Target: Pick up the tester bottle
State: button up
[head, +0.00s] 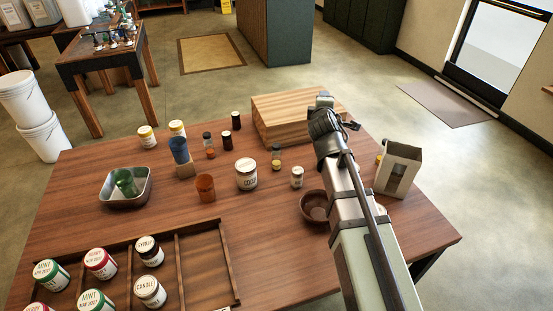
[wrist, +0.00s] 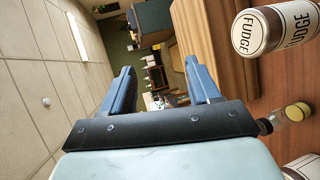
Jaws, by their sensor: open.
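Which object is the tester bottle I cannot tell for sure. One likely small clear bottle (head: 276,158), with a dark cap and something yellow at its base, stands mid-table in the head view. It also shows at the right edge of the wrist view (wrist: 287,117). Several dark or amber small bottles (head: 227,140) stand farther left. My gripper (head: 324,98) is raised over the wooden box's right end. In the wrist view, its blue fingers (wrist: 158,68) are apart with nothing between them, and the small bottle lies outside them, to the right.
A white-labelled jar (head: 246,175), a smaller jar (head: 297,177) and a brown bowl (head: 314,208) stand near the bottle. The wooden box (head: 290,117) is behind it. A fudge jar (wrist: 262,31) shows in the wrist view. A metal tray (head: 112,200) and divided rack (head: 238,283) are leftward.

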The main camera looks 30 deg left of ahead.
jog(key=s+a+f+n, duration=0.4)
jog(key=s+a+n, duration=0.1)
jog(key=s+a, duration=0.25)
jog(key=n+t+y, duration=0.2)
jog(key=n+t, duration=0.1)
jog(key=n, duration=1)
send_near(276, 150)
jog(key=shift+v, duration=1.15)
jog(key=shift+w+a+f, duration=0.15)
jog(key=shift+w+a, duration=0.1)
jog(key=shift+a, duration=0.05)
jog(key=x, duration=0.7)
jog(key=shift+w+a+f, duration=0.1)
jog(key=shift+w, duration=0.05)
jog(key=shift+d+x, duration=0.1)
jog(key=shift+x, duration=1.35)
jog(key=shift+d+x, duration=0.15)
jog(key=shift+x, duration=1.3)
jog(key=shift+c, duration=0.2)
jog(key=c, duration=1)
